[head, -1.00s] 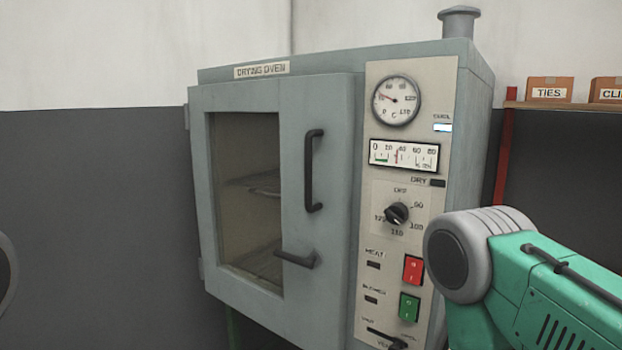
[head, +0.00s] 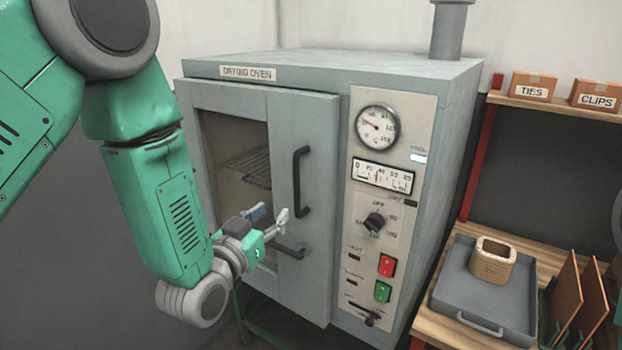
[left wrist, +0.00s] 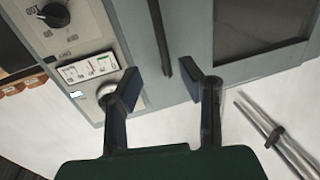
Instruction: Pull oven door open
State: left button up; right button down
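The grey drying oven (head: 330,68) stands against the wall with its door (head: 283,115) looking closed. The door has a window, a dark vertical handle (head: 299,182) and a lower lever latch (head: 288,251). My left gripper (head: 270,217) is open and empty in front of the door, left of the vertical handle and above the latch in the picture. In the left wrist view the open fingers (left wrist: 165,87) point at the door front, and the dark handle bar (left wrist: 160,38) shows beyond them, between their tips in the picture. Contact is not visible. My right gripper is out of view.
The control panel (head: 385,235) with dials and switches is right of the door. A shelf above bears boxes marked TIES (head: 533,86) and CLIPS (head: 594,94).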

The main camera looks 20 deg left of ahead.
aim_at(295, 188)
pick_arm(q)
jog(key=w, duration=0.4)
jog(key=w+d+p, duration=0.1)
jog(key=w, duration=0.3)
jog(key=w+p, duration=0.1)
jog(key=w, duration=0.3)
jog(key=shift+w+d, duration=0.15)
jog(key=shift+d, duration=0.25)
grip_shut()
